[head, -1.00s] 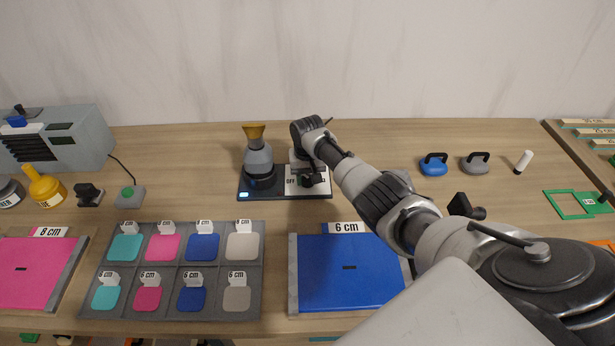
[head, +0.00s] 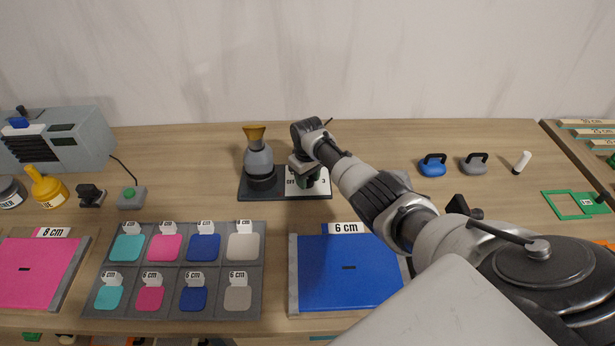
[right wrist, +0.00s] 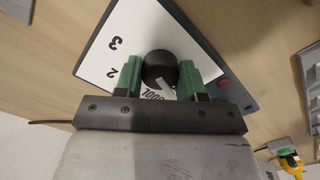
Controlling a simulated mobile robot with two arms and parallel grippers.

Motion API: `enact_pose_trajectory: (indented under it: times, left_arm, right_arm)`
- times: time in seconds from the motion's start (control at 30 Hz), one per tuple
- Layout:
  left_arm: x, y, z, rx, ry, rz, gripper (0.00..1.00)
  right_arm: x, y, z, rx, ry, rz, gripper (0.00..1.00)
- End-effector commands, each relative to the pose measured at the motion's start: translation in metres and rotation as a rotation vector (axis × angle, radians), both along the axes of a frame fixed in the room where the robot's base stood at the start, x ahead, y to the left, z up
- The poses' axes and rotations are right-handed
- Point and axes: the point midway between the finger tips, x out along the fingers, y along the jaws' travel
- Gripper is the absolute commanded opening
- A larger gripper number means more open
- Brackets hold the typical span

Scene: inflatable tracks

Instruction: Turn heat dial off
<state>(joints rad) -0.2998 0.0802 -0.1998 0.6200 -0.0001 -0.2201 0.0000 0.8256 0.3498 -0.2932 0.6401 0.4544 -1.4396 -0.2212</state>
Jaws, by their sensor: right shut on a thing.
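The heat dial (right wrist: 160,68) is a round black knob with a white pointer mark, on a white plate (right wrist: 118,38) with printed numbers. In the right wrist view it sits between the green fingertips of my right gripper (right wrist: 160,78), which is shut on it. In the head view my right gripper (head: 305,182) reaches down over the plate and mostly hides the dial; an "OFF" label and a "3" show beside it. The dial's device has a dark base (head: 283,194) and a grey body with an orange funnel-like top (head: 256,150). My left gripper is not in view.
A grey tray of colour swatches (head: 178,270) and a blue sheet in a frame (head: 350,275) lie in front. A green-button box (head: 131,198) stands to the left. Blue and grey handled pieces (head: 432,165) stand to the right. The table behind the device is clear.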

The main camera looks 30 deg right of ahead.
Motion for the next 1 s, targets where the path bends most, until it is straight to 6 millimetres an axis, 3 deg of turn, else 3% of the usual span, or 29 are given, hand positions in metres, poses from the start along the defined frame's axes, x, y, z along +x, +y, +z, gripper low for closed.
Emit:
enact_pose_trajectory:
  times: [0.3,0.83,0.87,1.0]
  left_arm:
    - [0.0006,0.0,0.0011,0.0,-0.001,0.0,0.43]
    - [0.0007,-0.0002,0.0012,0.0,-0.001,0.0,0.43]
    - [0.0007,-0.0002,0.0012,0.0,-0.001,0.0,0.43]
    - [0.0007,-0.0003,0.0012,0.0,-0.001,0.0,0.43]
  right_arm:
    - [0.0,0.0002,-0.0002,0.0,0.0,0.122,0.16]
    - [0.0,0.0003,-0.0003,0.0,0.0,0.145,0.16]
    - [0.0,0.0003,-0.0003,0.0,0.0,0.145,0.44]
    - [0.0,0.0003,-0.0003,0.0,0.0,0.145,0.65]
